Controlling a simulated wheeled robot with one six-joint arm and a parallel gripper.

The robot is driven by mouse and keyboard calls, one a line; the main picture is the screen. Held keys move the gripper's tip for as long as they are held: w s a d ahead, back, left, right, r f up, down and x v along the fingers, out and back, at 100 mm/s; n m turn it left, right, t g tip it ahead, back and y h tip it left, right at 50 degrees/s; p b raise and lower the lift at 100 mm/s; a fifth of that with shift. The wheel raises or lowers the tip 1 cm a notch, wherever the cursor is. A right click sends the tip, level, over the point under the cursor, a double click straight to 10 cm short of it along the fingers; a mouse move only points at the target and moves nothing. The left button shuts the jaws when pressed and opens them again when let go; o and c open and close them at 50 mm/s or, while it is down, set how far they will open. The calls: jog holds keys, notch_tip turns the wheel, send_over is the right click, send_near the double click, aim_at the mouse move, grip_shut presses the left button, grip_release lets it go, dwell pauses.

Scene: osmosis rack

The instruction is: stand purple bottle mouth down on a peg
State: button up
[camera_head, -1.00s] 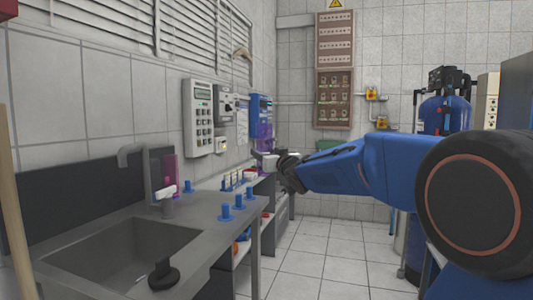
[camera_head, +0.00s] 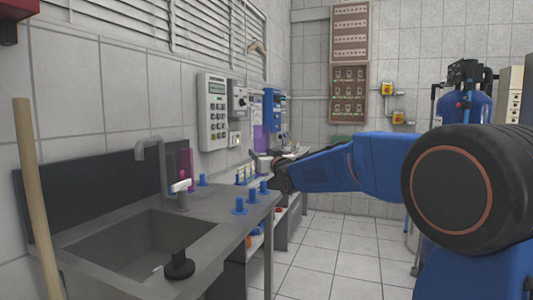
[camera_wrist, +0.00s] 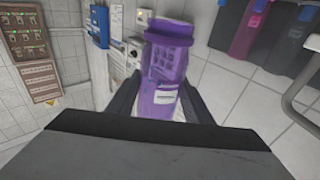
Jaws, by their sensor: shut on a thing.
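The translucent purple bottle (camera_wrist: 167,60) is between the two fingers of my gripper (camera_wrist: 163,92) in the wrist view, and the jaws are shut on it. In the head view the purple bottle (camera_head: 258,137) shows faintly above my gripper (camera_head: 264,160), roughly upright, over the far end of the counter. I cannot tell which end its mouth is. Several blue pegs stand on the counter: a near one (camera_head: 240,205), one behind it (camera_head: 252,195), a third (camera_head: 264,187), and one farther left (camera_head: 202,180). These pegs look bare, and the bottle is apart from them.
A grey sink (camera_head: 100,245) with a tap (camera_head: 150,148) takes up the near counter. A magenta bottle (camera_head: 186,162) stands behind the tap. White-topped pieces (camera_head: 245,173) stand behind the pegs. Wall boxes (camera_head: 213,112) hang above.

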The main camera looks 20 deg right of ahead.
jog(key=shift+w+a+f, duration=0.4)
jog(key=shift+a+f, duration=0.15)
jog(key=shift+f, duration=0.1)
jog(key=shift+w+a+f, duration=0.35)
jog(key=shift+a+f, duration=0.15)
jog(key=shift+f, duration=0.2)
jog(key=shift+w+a+f, duration=0.4)
jog(key=shift+a+f, duration=0.15)
jog(key=shift+f, duration=0.1)
jog(key=shift+s+f, duration=0.1)
jog(key=shift+f, duration=0.5)
jog(key=shift+f, duration=0.8)
jog(key=shift+f, duration=0.25)
jog(key=shift+f, duration=0.7)
jog(key=shift+f, duration=0.2)
jog(key=shift+f, duration=0.45)
